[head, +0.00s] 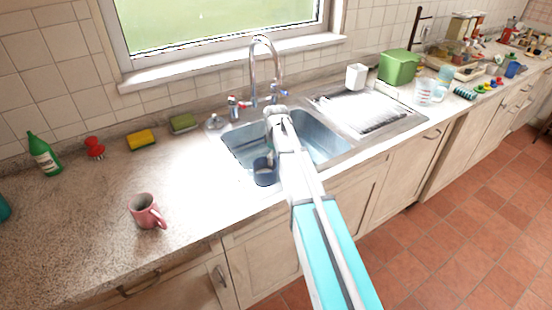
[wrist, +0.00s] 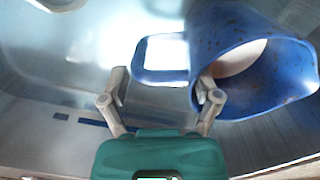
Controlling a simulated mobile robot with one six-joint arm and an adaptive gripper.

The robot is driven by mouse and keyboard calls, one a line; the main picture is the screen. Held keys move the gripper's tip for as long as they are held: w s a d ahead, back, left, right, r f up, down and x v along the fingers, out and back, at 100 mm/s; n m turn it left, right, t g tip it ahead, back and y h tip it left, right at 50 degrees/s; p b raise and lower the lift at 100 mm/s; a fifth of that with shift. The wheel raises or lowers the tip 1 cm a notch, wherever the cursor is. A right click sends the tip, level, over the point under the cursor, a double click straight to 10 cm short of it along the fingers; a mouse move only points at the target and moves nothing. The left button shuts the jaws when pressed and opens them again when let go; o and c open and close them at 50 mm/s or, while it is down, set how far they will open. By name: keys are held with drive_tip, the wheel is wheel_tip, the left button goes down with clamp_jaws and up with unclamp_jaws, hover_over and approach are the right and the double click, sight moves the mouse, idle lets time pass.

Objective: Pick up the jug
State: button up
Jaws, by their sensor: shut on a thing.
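The blue jug (head: 264,174) is inside the sink, left of my arm in the head view, partly hidden by the arm. In the wrist view the dark-speckled blue jug (wrist: 232,30) is tilted, its open mouth toward the lower right and its handle (wrist: 160,76) toward the left. A pale round patch shows inside it. My gripper (wrist: 160,88) is at the handle side. Its right fingertip overlaps the jug's near edge, its left fingertip is left of the handle, and it is shut on the jug. In the head view the fingers are hidden.
The steel sink (head: 236,150) surrounds the jug, with the tap (head: 254,70) behind. A pink mug (head: 146,211) stands on the left counter. A drainboard (head: 362,108), a white cup (head: 356,76) and a green box (head: 398,66) are to the right. The left counter has free room.

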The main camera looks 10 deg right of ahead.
drive_tip(key=shift+r, duration=0.2)
drive_tip(key=shift+r+p, duration=4.4)
drive_tip(key=shift+p, duration=0.1)
drive_tip(key=shift+r, duration=0.25)
wheel_tip(320, 180, up, 14)
drive_tip(key=p, duration=1.4)
drive_tip(key=shift+f, duration=0.15)
drive_tip(key=shift+a, duration=0.2)
